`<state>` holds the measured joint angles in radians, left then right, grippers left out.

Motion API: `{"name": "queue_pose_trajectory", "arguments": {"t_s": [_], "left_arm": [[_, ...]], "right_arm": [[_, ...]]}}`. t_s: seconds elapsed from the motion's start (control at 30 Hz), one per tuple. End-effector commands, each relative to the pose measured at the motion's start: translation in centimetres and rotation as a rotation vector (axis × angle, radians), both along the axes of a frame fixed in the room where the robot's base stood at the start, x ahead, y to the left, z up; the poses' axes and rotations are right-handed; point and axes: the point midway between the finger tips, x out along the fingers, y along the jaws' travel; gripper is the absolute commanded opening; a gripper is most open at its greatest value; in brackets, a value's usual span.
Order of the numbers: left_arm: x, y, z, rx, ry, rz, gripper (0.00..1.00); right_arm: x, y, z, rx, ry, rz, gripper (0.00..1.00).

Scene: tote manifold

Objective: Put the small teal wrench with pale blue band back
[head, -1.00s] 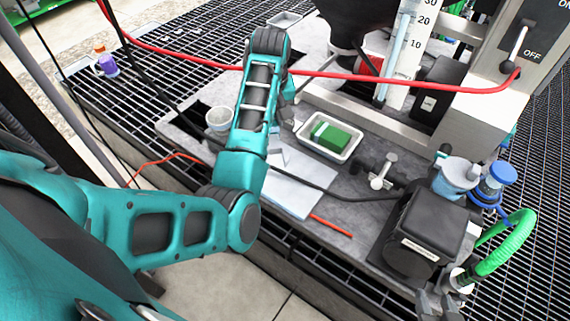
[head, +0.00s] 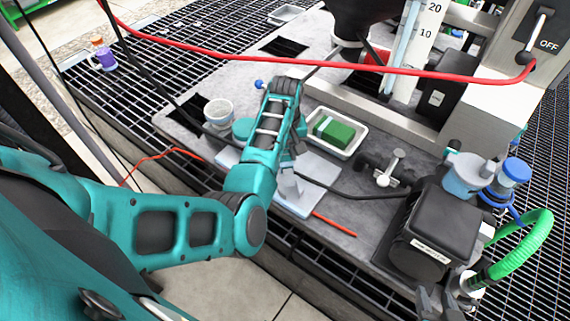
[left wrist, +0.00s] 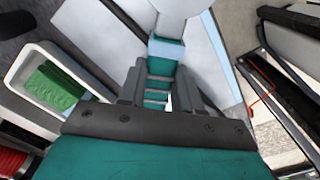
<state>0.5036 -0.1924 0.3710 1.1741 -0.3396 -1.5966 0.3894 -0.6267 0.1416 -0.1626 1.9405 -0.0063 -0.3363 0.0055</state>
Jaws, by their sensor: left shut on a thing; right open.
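The small teal wrench with a pale blue band (left wrist: 165,54) is between the fingers of my left gripper (left wrist: 160,92) in the left wrist view. Its pale grey end points away from the gripper, over a pale mat or tray (left wrist: 103,38). In the head view my left forearm hides most of the grip; the pale mat (head: 322,192) shows beside it. I cannot tell whether the wrench touches the mat. My right gripper (head: 440,303) is partly in view at the bottom right, open and empty beside the black box.
A white tray with a green block (head: 335,132) lies right of my left wrist. A red hose (head: 330,72) crosses above the bench. A black box (head: 432,228) and green hose (head: 525,245) are at the right.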

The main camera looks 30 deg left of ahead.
Motion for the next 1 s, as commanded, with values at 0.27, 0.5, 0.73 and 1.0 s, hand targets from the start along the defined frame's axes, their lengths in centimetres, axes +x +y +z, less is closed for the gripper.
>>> {"name": "queue_pose_trajectory", "arguments": {"t_s": [0.27,0.5,0.73,1.0], "left_arm": [[0.1,0.0,-3.6,0.001,-0.001,-0.001,0.00],[0.1,0.0,-4.5,0.000,-0.004,0.000,0.00],[0.0,0.0,-4.5,0.000,-0.001,0.000,0.47],[0.0,0.0,-4.5,0.000,-0.001,-0.001,0.59]], "right_arm": [[0.0,0.0,-1.3,-0.001,0.000,0.001,0.43],[0.0,0.0,-1.4,-0.002,0.000,0.001,0.43],[0.0,0.0,-1.3,-0.002,0.000,0.001,0.43],[0.1,0.0,-1.3,-0.001,-0.001,0.001,0.43]]}}
